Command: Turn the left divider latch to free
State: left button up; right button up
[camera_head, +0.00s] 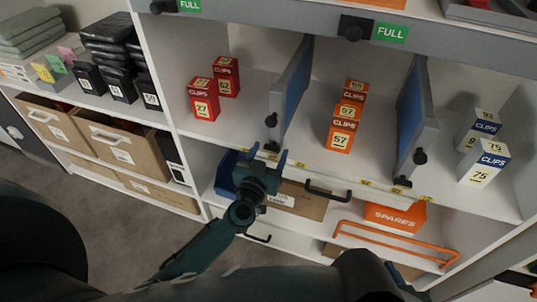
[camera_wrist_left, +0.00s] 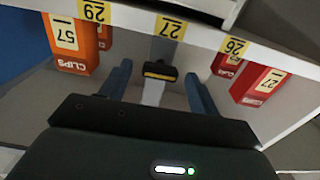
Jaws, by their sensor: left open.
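The left divider (camera_head: 291,88) is a blue panel with a grey frame, upright on the middle shelf between red and orange boxes. A round black knob (camera_head: 270,120) sits on its front edge, with a small black latch piece (camera_head: 271,147) at its foot. In the left wrist view, a black latch with a yellow edge (camera_wrist_left: 160,71) shows on the divider's grey front. My left gripper (camera_head: 268,155) is open just in front of the divider's foot. In the wrist view its two blue fingers (camera_wrist_left: 160,87) appear either side of the latch, apart from it.
Red boxes (camera_head: 204,101) stand left of the divider and orange boxes (camera_head: 341,130) right. A second divider (camera_head: 413,105) has its own knob. Below are a black drawer handle (camera_head: 327,191), a blue bin (camera_head: 227,174) and an orange rail (camera_head: 395,240).

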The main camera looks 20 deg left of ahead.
pick_arm(q)
jog(key=c, duration=1)
